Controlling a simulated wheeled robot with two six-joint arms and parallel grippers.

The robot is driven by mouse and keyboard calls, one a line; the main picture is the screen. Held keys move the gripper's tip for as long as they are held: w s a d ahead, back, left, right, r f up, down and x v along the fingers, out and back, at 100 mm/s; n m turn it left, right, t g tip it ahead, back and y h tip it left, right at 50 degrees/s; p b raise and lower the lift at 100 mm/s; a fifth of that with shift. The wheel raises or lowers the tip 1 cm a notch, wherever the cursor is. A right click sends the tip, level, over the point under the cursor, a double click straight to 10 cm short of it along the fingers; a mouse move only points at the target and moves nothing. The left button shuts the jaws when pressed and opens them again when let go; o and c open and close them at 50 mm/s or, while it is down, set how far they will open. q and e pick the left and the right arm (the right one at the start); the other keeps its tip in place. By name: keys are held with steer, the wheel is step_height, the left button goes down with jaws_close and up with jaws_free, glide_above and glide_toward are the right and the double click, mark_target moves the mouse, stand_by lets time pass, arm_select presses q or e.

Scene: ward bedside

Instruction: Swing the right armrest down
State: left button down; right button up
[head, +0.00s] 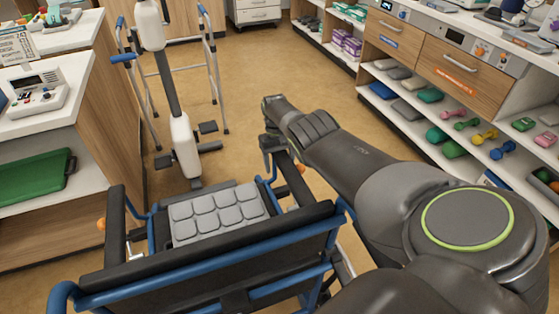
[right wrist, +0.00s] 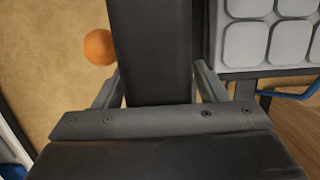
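The wheelchair's right armrest (head: 288,172) is a dark pad beside the grey cushion (head: 218,212). It looks about level, much like the left armrest (head: 116,212). My right gripper (head: 270,143) is at its front end. In the right wrist view the armrest pad (right wrist: 152,50) runs between my right gripper's two fingers (right wrist: 158,82). The fingertips sit against both pad edges, so the gripper looks shut on it. My left gripper is not in view.
The blue-framed wheelchair's dark backrest (head: 215,245) stands closest to me. A pedal machine (head: 182,140) and a walking frame (head: 215,70) stand ahead. A counter (head: 45,125) is at left, and shelves with dumbbells (head: 470,125) at right. Floor (head: 265,65) beyond the armrest is clear.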

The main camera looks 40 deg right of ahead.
steer(key=shift+r, duration=0.2)
steer(key=r+p, duration=0.1)
steer(key=r, duration=0.1)
steer(key=w+r+p, duration=0.1)
steer(key=r, duration=0.2)
steer(key=r+p, duration=0.1)
steer(key=r, duration=0.2)
steer(key=shift+w+d+r+p, duration=0.25)
steer(key=shift+w+p, duration=0.05)
steer(key=shift+p, duration=0.1)
arm_select(q)
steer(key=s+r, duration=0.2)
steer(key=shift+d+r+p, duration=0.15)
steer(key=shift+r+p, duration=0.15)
steer(key=shift+p, duration=0.1)
arm_select(e)
step_height(320, 180, up, 8)
steer(key=w, duration=0.1)
steer(key=shift+w+d+r, duration=0.2)
steer(key=shift+w, duration=0.1)
